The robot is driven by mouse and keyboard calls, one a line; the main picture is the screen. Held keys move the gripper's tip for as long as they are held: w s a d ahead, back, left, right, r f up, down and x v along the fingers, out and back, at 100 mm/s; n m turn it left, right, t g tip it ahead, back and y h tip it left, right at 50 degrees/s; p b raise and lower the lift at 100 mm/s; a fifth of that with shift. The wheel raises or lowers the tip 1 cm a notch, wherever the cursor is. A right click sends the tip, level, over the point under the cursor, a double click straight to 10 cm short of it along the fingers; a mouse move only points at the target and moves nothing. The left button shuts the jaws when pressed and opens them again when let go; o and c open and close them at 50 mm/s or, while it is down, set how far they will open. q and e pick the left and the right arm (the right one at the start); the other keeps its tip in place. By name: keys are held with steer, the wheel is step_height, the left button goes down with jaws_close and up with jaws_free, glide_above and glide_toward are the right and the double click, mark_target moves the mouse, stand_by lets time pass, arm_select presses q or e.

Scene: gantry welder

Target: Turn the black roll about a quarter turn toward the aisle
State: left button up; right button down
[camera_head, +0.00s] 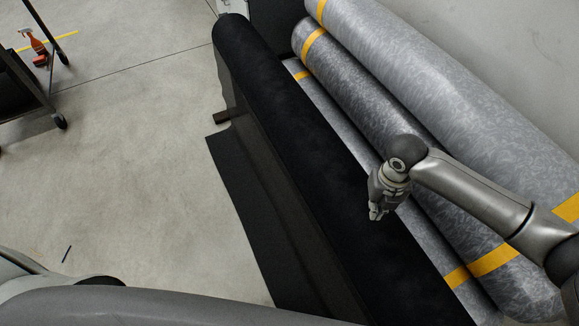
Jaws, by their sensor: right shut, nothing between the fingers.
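The long black roll (290,110) runs from the top middle down to the bottom right of the head view. A loose black flap (240,190) hangs from it and lies on the floor along its left side. My right gripper (376,214) is shut and empty, with its fingertips pointing down over the right side of the black roll. I cannot tell whether the fingertips touch the roll. My left gripper is out of view.
Several grey patterned rolls (440,70) with yellow bands lie to the right, beside the black roll. A dark wheeled cart (25,85) stands at the upper left with an orange spray bottle (36,47) near it. The concrete floor (120,170) on the left is mostly clear.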

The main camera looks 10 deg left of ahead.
arm_select(q)
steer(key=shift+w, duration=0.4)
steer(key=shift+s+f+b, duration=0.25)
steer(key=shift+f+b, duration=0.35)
steer(key=shift+b, duration=0.05)
arm_select(e)
steer(key=shift+s+f, duration=0.15)
steer(key=shift+f, duration=1.15)
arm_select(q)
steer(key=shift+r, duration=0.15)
arm_select(e)
steer(key=shift+s+a, duration=0.15)
steer(key=shift+s, duration=0.05)
